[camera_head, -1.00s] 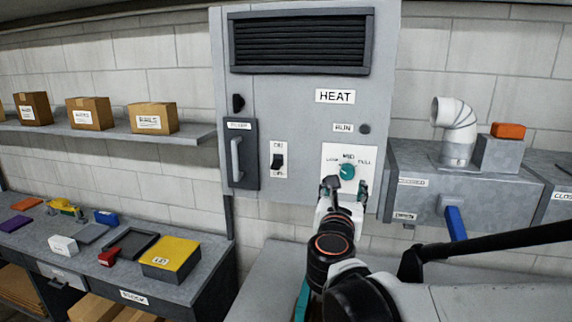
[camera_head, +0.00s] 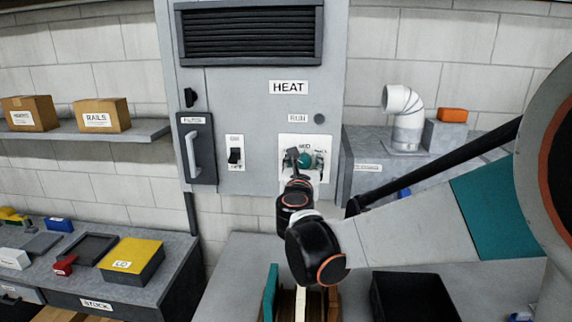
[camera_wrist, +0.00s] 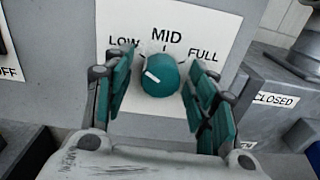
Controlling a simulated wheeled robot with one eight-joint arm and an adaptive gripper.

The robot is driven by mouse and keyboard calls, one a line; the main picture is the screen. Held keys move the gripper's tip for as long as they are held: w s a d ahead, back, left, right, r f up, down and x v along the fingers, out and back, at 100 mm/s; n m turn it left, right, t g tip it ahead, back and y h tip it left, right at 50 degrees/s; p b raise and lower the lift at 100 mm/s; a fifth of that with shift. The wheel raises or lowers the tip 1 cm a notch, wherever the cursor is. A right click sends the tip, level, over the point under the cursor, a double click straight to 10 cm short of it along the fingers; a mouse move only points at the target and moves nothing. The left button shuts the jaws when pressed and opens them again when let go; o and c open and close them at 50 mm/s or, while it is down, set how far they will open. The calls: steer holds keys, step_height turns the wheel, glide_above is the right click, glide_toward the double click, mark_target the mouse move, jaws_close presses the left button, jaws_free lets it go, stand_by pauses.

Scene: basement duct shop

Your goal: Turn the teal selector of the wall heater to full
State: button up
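The teal selector (camera_wrist: 160,78) is a round knob on a white plate marked LOW, MID and FULL. Its white pointer line points left and slightly up, toward the LOW side. The knob sits low on the grey wall heater (camera_head: 262,110), below the HEAT and RUN labels. My gripper (camera_wrist: 158,84) is open, with one teal-padded finger on each side of the knob. A gap shows on both sides in the wrist view; depth contact cannot be told. In the head view my gripper (camera_head: 304,163) partly covers the knob and plate.
An ON/OFF switch (camera_head: 235,156) and a handled fuse door (camera_head: 197,148) are left of the selector plate. A grey duct box (camera_head: 365,155) with a white elbow pipe (camera_head: 407,118) stands right. A bench with a yellow-lidded box (camera_head: 131,254) is lower left.

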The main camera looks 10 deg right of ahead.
steer(key=c, duration=0.9)
steer(key=shift+m, duration=0.3)
steer(key=m+b, duration=0.2)
steer(key=m, duration=0.2)
steer(key=m+b, duration=0.1)
steer(key=m, duration=0.4)
steer(key=shift+s+m+b, duration=0.15)
steer(key=shift+m+b, duration=0.25)
steer(key=m, duration=0.3)
steer(key=shift+b, duration=0.4)
steer(key=m, duration=0.4)
steer(key=shift+b, duration=0.4)
steer(key=m+b, duration=0.1)
steer(key=m, duration=0.5)
steer(key=shift+d+y, duration=0.1)
steer(key=shift+y, duration=0.2)
